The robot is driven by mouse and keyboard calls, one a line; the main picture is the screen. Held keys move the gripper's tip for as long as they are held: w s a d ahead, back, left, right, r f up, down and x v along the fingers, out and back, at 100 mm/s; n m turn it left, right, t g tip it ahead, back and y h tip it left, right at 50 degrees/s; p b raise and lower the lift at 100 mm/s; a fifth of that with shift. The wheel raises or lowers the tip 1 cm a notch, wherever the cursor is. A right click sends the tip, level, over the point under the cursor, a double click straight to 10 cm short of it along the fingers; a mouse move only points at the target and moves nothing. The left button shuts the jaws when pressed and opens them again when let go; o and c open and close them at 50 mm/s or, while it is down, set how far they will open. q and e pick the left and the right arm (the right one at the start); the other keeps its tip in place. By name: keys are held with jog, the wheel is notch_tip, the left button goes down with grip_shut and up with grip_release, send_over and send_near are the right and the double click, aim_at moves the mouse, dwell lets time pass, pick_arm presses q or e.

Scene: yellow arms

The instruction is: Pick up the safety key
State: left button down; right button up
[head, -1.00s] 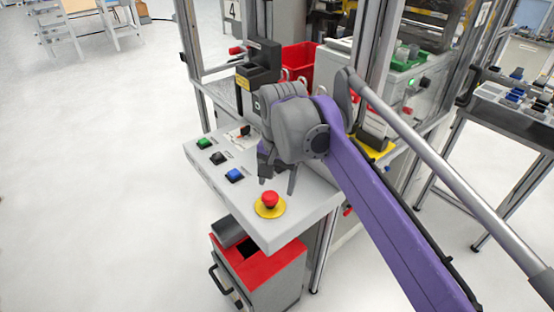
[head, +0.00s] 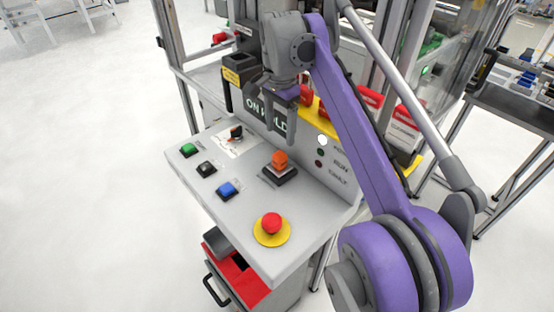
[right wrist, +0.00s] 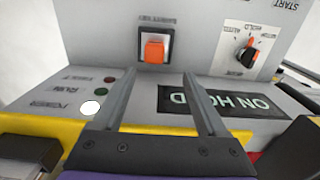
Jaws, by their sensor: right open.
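The safety key (head: 280,159) is a small orange block standing on a dark square base on the grey control panel (head: 205,212). It also shows in the right wrist view (right wrist: 154,50), below an upside-down label. My right gripper (head: 281,134) is open and empty, above and behind the key. In the right wrist view its two fingers (right wrist: 158,76) are apart, with the key ahead between their lines and not touched. My left gripper is out of view.
A red emergency button (head: 271,224) on a yellow disc is at the panel's front. Blue (head: 228,189), black (head: 206,168) and green (head: 188,149) buttons line the left edge. A rotary switch (right wrist: 247,54) is beside the key. The "ON HOLD" display (right wrist: 222,102) stands behind the panel.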

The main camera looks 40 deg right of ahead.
aim_at(280, 154)
jog(key=shift+s+a+f, duration=0.1)
jog(key=shift+s+f, duration=0.15)
jog(key=shift+f, duration=0.35)
jog(key=shift+s+f, duration=0.2)
jog(key=shift+f, duration=0.4)
jog(key=shift+w+f, duration=0.15)
jog(key=shift+f, duration=0.5)
jog(key=f, duration=0.3)
jog(key=shift+s+a+f+b, duration=0.25)
jog(key=shift+s+a+b, duration=0.05)
jog(key=shift+f, duration=0.5)
grip_shut()
